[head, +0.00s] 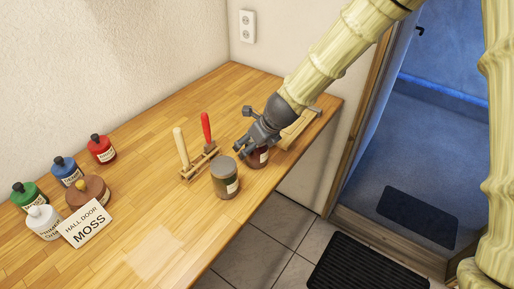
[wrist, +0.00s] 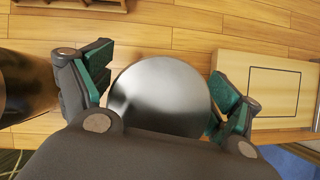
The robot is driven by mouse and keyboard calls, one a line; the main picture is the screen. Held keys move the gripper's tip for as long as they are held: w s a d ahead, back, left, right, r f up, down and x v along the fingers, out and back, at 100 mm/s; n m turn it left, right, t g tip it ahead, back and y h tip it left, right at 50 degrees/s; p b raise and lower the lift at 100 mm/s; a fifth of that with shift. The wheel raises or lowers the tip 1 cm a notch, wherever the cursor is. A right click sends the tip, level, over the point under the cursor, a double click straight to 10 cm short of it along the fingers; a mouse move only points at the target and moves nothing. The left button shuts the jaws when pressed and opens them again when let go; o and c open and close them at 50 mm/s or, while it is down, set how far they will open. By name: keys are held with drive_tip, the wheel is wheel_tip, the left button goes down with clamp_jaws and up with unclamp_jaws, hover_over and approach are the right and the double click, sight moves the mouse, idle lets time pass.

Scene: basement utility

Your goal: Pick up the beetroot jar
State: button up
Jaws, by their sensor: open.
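The beetroot jar (head: 258,158), dark red with a pale label and a grey lid, stands on the wooden worktop near its right end. My gripper (head: 248,143) is over it from above and hides much of its top. In the wrist view, the round grey lid of this jar (wrist: 160,92) lies between the two open, green-padded fingers, one on each side. The palm covers the lid's lower edge. Whether either finger touches the jar cannot be told.
A second jar (head: 225,178), grey-lidded with dark contents, stands close by on the left. A wooden rack (head: 199,163) with two upright handles is behind it. A wooden block (head: 298,130) lies to the right. Several bottles and a "MOSS" card (head: 86,223) are at far left.

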drive_tip(key=shift+w+f, duration=0.1)
drive_tip(key=shift+f, duration=0.1)
drive_tip(key=shift+a, duration=0.1)
drive_tip(key=c, duration=1.3)
